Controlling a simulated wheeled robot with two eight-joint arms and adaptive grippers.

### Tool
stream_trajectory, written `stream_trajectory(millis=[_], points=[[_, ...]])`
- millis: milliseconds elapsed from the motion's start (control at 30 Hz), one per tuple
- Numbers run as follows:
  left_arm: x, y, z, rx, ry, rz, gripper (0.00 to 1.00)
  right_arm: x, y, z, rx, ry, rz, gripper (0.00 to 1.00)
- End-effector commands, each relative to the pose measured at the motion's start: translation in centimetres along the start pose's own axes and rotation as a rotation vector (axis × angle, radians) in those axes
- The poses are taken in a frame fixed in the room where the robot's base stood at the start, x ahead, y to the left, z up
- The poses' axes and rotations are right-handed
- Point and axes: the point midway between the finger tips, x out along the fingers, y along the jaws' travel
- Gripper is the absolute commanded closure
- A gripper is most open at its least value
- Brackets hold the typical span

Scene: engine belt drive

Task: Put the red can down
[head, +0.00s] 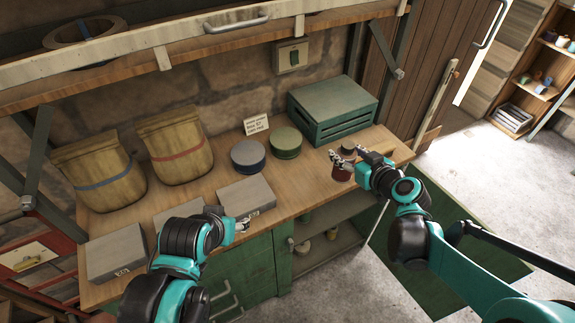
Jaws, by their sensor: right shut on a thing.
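The red can (341,173) is small and dark red and is at the right part of the wooden workbench top, near the front edge. My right gripper (345,158) is shut on it from the right, and its fingers cover the can's upper part. I cannot tell whether the can's base touches the bench. My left gripper (243,224) is near the bench's front edge, in front of a grey box; its fingers are small in view and I cannot tell whether they are apart.
A green crate (333,109) stands behind the red can. A green tin (286,142) and a blue-grey tin (248,156) stand to its left. Grey boxes (246,195) line the front left. Two sacks (175,145) stand at the back left. Bare wood (300,185) lies left of the can.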

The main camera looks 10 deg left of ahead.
Motion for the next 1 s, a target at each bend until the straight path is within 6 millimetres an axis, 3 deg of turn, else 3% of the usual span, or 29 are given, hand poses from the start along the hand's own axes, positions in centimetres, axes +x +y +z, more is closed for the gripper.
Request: stream_trajectory(millis=[167,500,767,1000], points=[[1.0,0.0,0.8,0.000,0.000,0.000,0.47,2.5,-1.5,0.7,0.000,0.002,0.002,0.97],[3.3,0.0,2.4,0.000,0.000,0.000,0.47,9.8,-5.8,2.5,-0.001,0.002,0.002,0.97],[3.8,0.0,2.7,0.000,0.000,0.000,0.47,11.4,-6.6,3.1,0.002,0.002,0.006,0.97],[5.3,0.0,3.8,0.000,0.000,0.000,0.47,12.7,-6.5,6.3,0.002,0.002,0.006,0.97]])
